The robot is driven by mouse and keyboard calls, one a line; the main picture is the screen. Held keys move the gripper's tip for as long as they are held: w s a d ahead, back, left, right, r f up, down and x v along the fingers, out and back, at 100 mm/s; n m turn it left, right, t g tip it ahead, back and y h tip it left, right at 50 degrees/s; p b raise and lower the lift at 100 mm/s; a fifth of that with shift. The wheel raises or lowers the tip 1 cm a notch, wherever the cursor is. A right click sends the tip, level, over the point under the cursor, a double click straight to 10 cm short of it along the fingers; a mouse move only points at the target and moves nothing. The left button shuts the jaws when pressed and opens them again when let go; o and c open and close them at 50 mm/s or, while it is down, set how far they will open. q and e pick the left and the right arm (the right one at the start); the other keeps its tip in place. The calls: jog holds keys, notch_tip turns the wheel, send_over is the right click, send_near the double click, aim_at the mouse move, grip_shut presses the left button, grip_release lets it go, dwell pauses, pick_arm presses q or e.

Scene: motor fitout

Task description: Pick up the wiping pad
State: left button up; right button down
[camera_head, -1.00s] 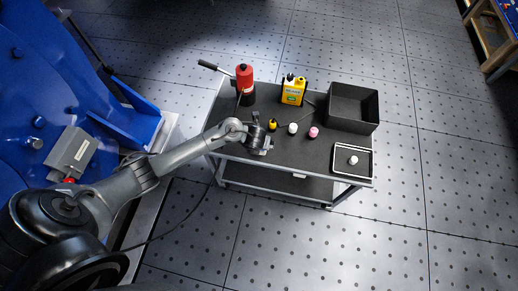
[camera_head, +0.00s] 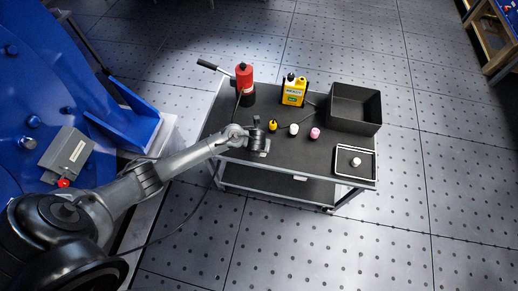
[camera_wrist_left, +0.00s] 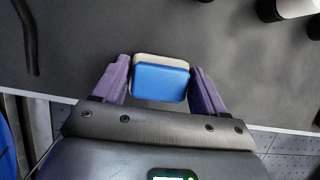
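The wiping pad (camera_wrist_left: 160,82), a small block with a blue face and a beige layer, lies between the two purple fingers of my left gripper (camera_wrist_left: 161,85) in the left wrist view. The fingers stand along its left and right sides, very close to it. I cannot tell whether they press on it or a thin gap remains. In the head view my left gripper (camera_head: 257,150) is low over the front left part of the cart and hides the pad. My right gripper is not in view.
The dark cart top (camera_head: 285,155) holds a red bottle (camera_head: 244,77), a yellow jug (camera_head: 294,91), several small bottles including a pink-capped one (camera_head: 315,133), an open black bin (camera_head: 354,108) and a shallow tray (camera_head: 343,170) with a white-topped item. A lever handle (camera_head: 207,65) sticks out at the back left.

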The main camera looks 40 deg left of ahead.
pick_arm(q)
jog(key=c, duration=0.5)
jog(key=shift+c, duration=0.2)
jog(key=shift+r+p, duration=0.35)
jog(key=shift+r, duration=0.25)
jog(key=r+p, duration=0.1)
jog(key=r, duration=0.1)
jog(key=d+r+p, duration=0.1)
jog(key=shift+s+r, duration=0.1)
jog(key=shift+r, duration=0.3)
jog(key=s+d+r+p, duration=0.2)
jog(key=d+r, duration=0.4)
jog(key=d, duration=0.4)
jog(key=shift+d+p, duration=0.25)
jog(key=shift+p, duration=0.55)
